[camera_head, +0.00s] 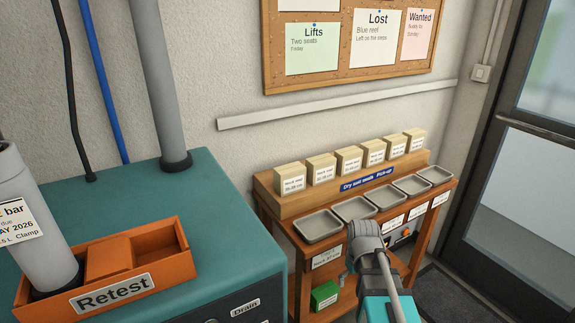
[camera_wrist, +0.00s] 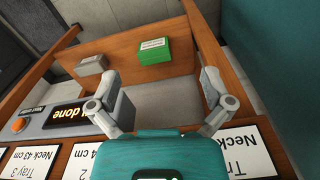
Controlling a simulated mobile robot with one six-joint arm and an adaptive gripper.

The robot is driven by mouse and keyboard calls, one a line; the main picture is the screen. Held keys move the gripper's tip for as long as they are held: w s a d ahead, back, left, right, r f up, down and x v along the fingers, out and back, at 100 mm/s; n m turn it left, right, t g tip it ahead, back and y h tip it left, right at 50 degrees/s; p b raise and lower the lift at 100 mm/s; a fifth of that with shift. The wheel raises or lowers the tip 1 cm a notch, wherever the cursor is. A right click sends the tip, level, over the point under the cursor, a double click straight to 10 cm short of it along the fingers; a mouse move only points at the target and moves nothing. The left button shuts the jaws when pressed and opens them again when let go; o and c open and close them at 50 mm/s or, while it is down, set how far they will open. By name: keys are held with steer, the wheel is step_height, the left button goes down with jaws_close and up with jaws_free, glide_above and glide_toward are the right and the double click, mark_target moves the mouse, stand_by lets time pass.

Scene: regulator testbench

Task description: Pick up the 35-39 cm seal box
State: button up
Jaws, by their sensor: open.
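Several small tan seal boxes stand in a row on the wooden ledge of the pick-up rack, each with a white label. The labels are too small to read surely. The leftmost box (camera_head: 290,179) carries a neck-seal size in the 30s of cm, but I cannot tell if it is 35-39. The second box (camera_head: 321,169) stands right of it. My gripper (camera_wrist: 160,88) is open and empty in the wrist view, its fingers spread in front of the rack's lower part. In the head view my arm hides most of the gripper, below and in front of the boxes.
Metal trays (camera_head: 321,226) line the rack front below the boxes. A green box (camera_head: 325,295) sits on the lower shelf; it also shows in the wrist view (camera_wrist: 154,51). A teal cabinet (camera_head: 130,190) with an orange Retest bin (camera_head: 60,298) stands left; a door is right.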

steer(key=w+a+r+n+p, duration=0.1)
steer(key=w+r+p, duration=0.1)
steer(key=r+p, duration=0.2)
steer(key=w+a+r+n+p, duration=0.1)
steer(key=w+r+n+p, duration=0.1)
steer(key=r+p, duration=0.3)
steer(key=w+a+r+n+p, duration=0.2)
steer(key=r+p, duration=0.2)
steer(key=r, duration=0.2)
steer(key=shift+w, duration=0.1)
steer(key=n+p, duration=1.5)
steer(key=p, duration=0.5)
glide_toward(290, 169)
steer(key=shift+d+f, duration=0.2)
steer(key=shift+d, duration=0.15)
steer(key=shift+w+a+r, duration=0.1)
steer(key=shift+a+r, duration=0.1)
steer(key=shift+a, duration=0.1)
steer(key=shift+f, duration=0.2)
step_height(290, 169, down, 8)
steer(key=b, duration=0.8)
steer(key=shift+f, duration=0.15)
